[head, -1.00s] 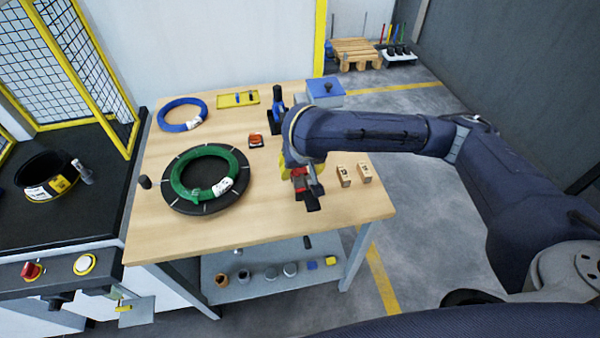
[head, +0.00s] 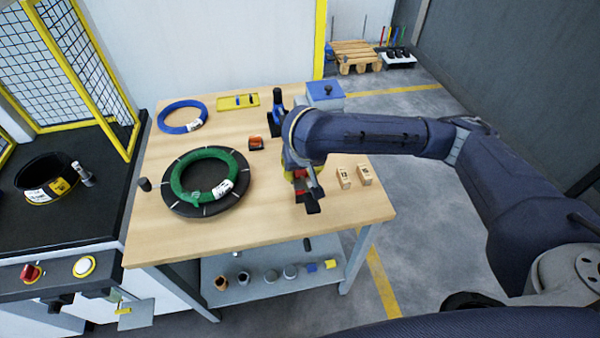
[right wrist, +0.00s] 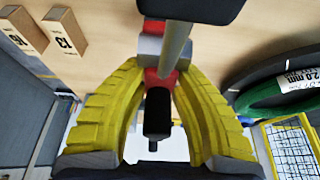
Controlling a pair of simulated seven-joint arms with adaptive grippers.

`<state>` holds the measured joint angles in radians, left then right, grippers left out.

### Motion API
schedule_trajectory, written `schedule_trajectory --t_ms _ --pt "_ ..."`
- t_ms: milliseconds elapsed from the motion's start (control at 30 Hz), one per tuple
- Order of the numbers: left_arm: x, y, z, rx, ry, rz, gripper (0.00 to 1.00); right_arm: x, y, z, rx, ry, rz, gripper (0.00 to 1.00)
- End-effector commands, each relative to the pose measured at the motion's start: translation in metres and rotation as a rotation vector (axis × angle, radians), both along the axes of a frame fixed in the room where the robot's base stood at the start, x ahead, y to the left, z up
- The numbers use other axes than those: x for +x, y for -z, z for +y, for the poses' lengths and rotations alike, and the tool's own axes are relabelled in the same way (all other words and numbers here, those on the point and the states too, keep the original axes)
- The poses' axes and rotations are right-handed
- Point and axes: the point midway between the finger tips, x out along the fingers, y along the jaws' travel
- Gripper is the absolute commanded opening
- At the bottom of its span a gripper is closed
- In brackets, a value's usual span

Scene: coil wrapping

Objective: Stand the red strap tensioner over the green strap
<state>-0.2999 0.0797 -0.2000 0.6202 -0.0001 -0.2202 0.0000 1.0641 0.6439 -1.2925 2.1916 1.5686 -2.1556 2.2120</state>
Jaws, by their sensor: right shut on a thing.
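The red strap tensioner (head: 310,186) is in my right gripper (head: 298,170), above the front right part of the table. In the right wrist view the yellow fingers of this gripper (right wrist: 158,95) close around the tensioner (right wrist: 152,48), which shows red and grey parts, a metal bar and a dark end. The green coil (head: 182,178) lies on a black round turntable (head: 183,208) to the left, apart from the tensioner. A small lighter green piece, perhaps the green strap (head: 196,196), shows at the coil's front edge. My left gripper is out of view.
A blue coil (head: 165,116), yellow tray (head: 226,102), small red-orange object (head: 256,143) and blue box (head: 325,93) stand farther back on the table (head: 240,225). Two wooden blocks (head: 344,178) stand right of the tensioner. Table between turntable and gripper is clear.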

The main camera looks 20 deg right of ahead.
Motion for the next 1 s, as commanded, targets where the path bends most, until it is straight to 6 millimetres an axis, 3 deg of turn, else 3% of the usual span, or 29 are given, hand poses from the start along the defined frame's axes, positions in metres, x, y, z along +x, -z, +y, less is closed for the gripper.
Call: schedule_trajectory --t_ms 333,1000 --pt "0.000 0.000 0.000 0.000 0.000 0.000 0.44 0.002 -0.023 -0.001 -0.001 0.000 -0.004 0.00" --pt "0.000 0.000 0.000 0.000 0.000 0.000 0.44 0.001 -0.135 0.000 -0.001 0.000 -0.006 0.00"
